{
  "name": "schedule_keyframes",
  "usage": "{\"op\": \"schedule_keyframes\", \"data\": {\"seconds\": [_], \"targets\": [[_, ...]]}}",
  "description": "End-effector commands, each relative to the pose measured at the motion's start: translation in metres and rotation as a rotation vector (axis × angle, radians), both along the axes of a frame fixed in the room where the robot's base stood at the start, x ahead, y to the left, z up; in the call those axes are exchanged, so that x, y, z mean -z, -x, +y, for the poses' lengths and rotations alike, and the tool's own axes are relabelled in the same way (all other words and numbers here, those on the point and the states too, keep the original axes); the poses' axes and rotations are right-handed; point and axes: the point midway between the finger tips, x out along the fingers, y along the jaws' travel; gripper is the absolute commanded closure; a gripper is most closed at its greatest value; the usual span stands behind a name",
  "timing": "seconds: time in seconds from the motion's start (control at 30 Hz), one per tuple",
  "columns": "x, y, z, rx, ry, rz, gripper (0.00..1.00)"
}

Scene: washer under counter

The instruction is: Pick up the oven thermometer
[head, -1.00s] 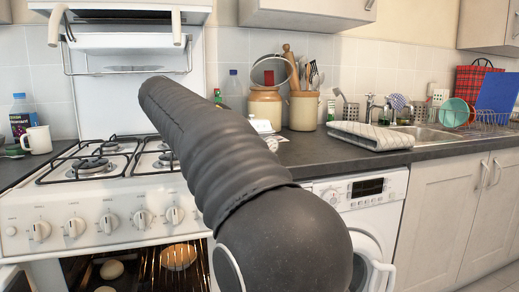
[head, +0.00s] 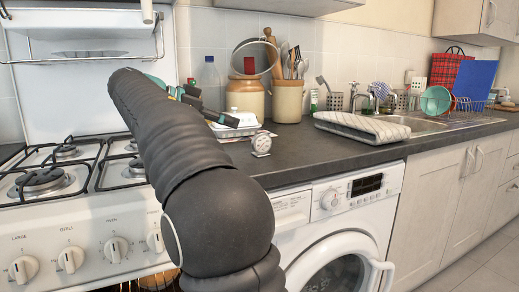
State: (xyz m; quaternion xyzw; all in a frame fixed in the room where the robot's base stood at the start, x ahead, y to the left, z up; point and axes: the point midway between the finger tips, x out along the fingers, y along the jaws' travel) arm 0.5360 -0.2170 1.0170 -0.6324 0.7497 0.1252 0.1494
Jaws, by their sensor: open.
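The oven thermometer (head: 261,144) is a small round white-faced dial on a stand. It stands upright on the dark countertop near its front edge, above the washing machine. My gripper (head: 212,104) shows beyond my dark arm, to the left of the thermometer and higher in the picture. It is open, apart from the thermometer, with nothing seen between its fingers. My arm hides part of the gripper.
A white butter dish (head: 240,122) sits behind the thermometer, close to my gripper. Stoneware jars (head: 287,101) stand further back. A folded striped cloth (head: 362,127) lies to the right. The gas stove (head: 45,185) is at left. The countertop (head: 300,150) right of the thermometer is clear.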

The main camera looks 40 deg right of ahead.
Motion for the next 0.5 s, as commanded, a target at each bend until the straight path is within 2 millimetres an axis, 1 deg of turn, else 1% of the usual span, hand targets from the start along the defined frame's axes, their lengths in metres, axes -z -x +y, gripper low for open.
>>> {"op": "schedule_keyframes", "data": {"seconds": [0.03, 0.2, 0.3, 0.5], "targets": [[0.004, 0.002, -0.008, 0.000, 0.001, 0.001, 0.58], [0.015, 0.005, -0.031, -0.005, 0.000, 0.002, 0.58], [0.019, 0.006, -0.040, -0.005, 0.000, 0.002, 0.58], [0.024, 0.010, -0.050, -0.003, -0.001, 0.002, 0.58]]}}
